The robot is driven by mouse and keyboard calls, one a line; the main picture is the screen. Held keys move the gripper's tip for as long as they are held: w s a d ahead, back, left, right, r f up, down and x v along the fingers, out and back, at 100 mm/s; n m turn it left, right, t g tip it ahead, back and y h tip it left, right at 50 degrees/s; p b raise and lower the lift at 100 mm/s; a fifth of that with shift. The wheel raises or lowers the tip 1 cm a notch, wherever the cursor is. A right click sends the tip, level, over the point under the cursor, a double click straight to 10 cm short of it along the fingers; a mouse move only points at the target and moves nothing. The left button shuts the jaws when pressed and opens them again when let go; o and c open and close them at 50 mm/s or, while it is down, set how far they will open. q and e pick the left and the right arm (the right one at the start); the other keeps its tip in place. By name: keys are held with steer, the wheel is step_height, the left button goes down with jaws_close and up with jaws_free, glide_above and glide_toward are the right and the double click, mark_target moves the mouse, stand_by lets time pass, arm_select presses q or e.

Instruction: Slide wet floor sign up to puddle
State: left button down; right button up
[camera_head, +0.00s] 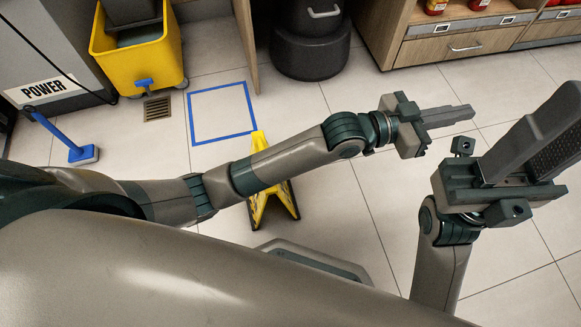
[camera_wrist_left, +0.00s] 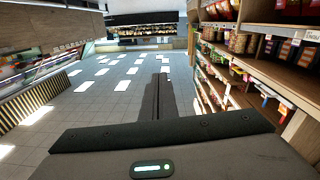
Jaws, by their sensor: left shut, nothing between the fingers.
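The yellow wet floor sign (camera_head: 270,207) stands on the tiled floor in the head view. My left forearm crosses in front of it and hides its middle; its top shows above the arm and its spread legs below. My left gripper (camera_head: 470,112) is shut and empty, well to the right of the sign and apart from it. Its closed fingers (camera_wrist_left: 157,97) also show in the left wrist view, pointing along an aisle. My right gripper (camera_head: 562,128) is at the right edge, away from the sign; its finger gap is not clear. I cannot make out a puddle.
A blue tape square (camera_head: 191,120) marks the floor just behind the sign. A yellow mop bucket (camera_head: 140,65), floor drain (camera_head: 157,108) and blue-handled tool (camera_head: 83,154) are at left. A black bin (camera_head: 311,45) and wooden drawers (camera_head: 450,47) stand behind. Floor right of the sign is clear.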

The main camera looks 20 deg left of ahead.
arm_select(q)
steer(key=a+f+g+y, duration=0.3)
steer(key=f+y, duration=0.2)
steer(key=f, duration=0.8)
steer(key=a+f+g+y, duration=0.4)
steer(key=f, duration=0.8)
steer(key=a+f+g+y, duration=0.2)
steer(key=a+f+y, duration=0.1)
steer(key=a, duration=0.7)
steer(key=s+a+f+g+y, duration=0.1)
steer(key=a+f+g+y, duration=0.1)
steer(key=a+y, duration=0.4)
steer(key=a+f, duration=0.1)
steer(key=a, duration=0.4)
steer(key=shift+a+f, duration=0.15)
steer(key=shift+f, duration=0.2)
steer(key=shift+s, duration=0.1)
